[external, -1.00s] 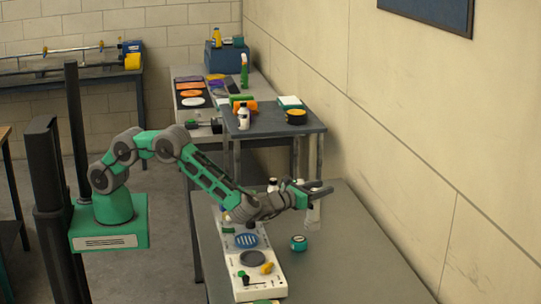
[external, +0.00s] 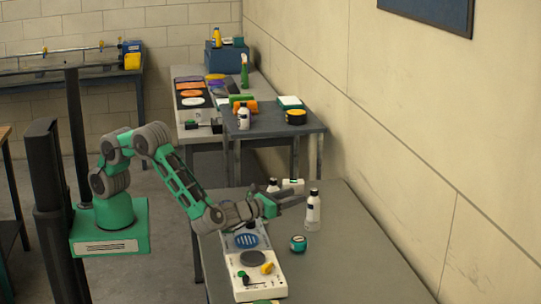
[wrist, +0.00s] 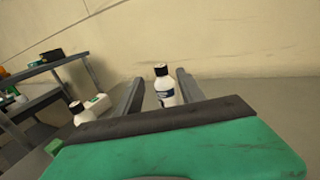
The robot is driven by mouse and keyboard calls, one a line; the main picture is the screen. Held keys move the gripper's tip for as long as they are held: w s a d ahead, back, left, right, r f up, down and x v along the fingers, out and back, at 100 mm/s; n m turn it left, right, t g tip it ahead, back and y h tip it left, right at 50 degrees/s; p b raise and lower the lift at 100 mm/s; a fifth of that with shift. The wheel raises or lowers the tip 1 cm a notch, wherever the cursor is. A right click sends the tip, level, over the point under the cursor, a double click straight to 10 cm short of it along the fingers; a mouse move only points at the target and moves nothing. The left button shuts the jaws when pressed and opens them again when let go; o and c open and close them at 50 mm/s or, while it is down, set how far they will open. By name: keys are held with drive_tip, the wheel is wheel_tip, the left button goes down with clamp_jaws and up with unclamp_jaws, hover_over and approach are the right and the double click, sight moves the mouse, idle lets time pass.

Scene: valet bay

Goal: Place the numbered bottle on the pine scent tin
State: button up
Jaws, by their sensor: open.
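A white bottle with a black cap and dark label (external: 313,212) stands upright on the near grey table; any number on it is too small to read. A second black-capped white bottle (external: 273,186) stands farther back; I cannot tell which is the numbered one. A small teal tin with a dark band (external: 298,243), likely the pine scent tin, sits in front of the first bottle with nothing on it. My gripper (external: 303,198) is open and empty, just left of the first bottle. In the wrist view that bottle (wrist: 165,88) shows between the fingers, beyond them.
A white panel with round pads and knobs (external: 245,274) lies left of the tin. A white box (wrist: 98,103) is beside the second bottle. The near table's right side is clear.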

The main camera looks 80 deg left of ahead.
drive_tip(key=s+a+n+g, duration=0.2)
drive_tip(key=a+n+g, duration=0.3)
drive_tip(key=a+n, duration=0.65)
drive_tip(key=s+a+n+g+h, duration=0.35)
drive_tip(key=s+a+n, duration=0.35)
drive_tip(key=s+n, duration=0.3)
drive_tip(key=s+d+n+g+h, duration=0.1)
drive_tip(key=s+n+g+h, duration=0.2)
drive_tip(key=s+n, duration=0.7)
drive_tip(key=s+g, duration=0.1)
drive_tip(key=s, duration=0.8)
drive_tip(key=shift+s+d+f, duration=0.2)
drive_tip(key=shift+d, duration=0.2)
